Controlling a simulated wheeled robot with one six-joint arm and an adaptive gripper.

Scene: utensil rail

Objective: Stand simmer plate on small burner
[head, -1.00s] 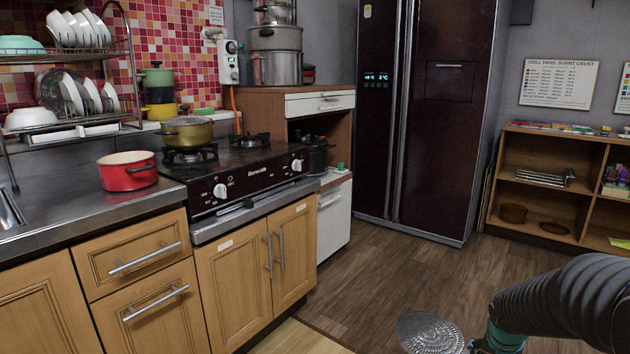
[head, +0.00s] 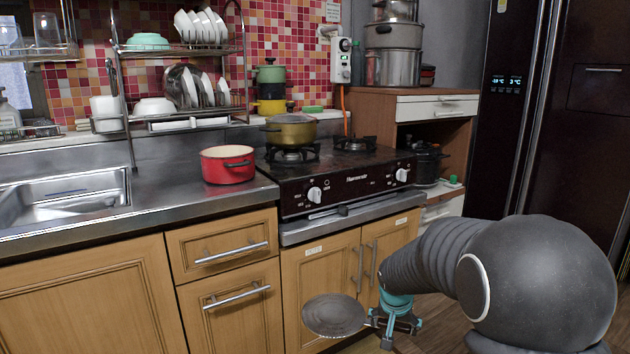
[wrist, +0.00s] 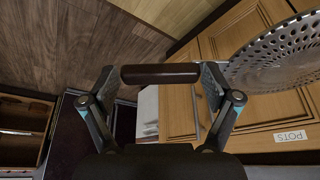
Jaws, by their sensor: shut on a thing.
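The simmer plate is a round, perforated metal disc (head: 334,315) with a dark brown handle (wrist: 160,74). My gripper (head: 395,320) is shut on the handle, and the disc sticks out to its left in the head view, in front of the lower cupboards. The disc also shows at the upper right of the wrist view (wrist: 285,58). The black stove (head: 345,180) has two burners. The left burner (head: 292,154) carries an olive lidded pot (head: 290,131). The right burner (head: 355,144) is bare. I cannot tell their sizes clearly.
A red pot (head: 227,165) stands on the counter just left of the stove. A dish rack (head: 185,120) and sink (head: 65,195) are further left. A wooden cabinet (head: 400,105) and a dark fridge (head: 520,110) stand to the right. Floor lies below my gripper.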

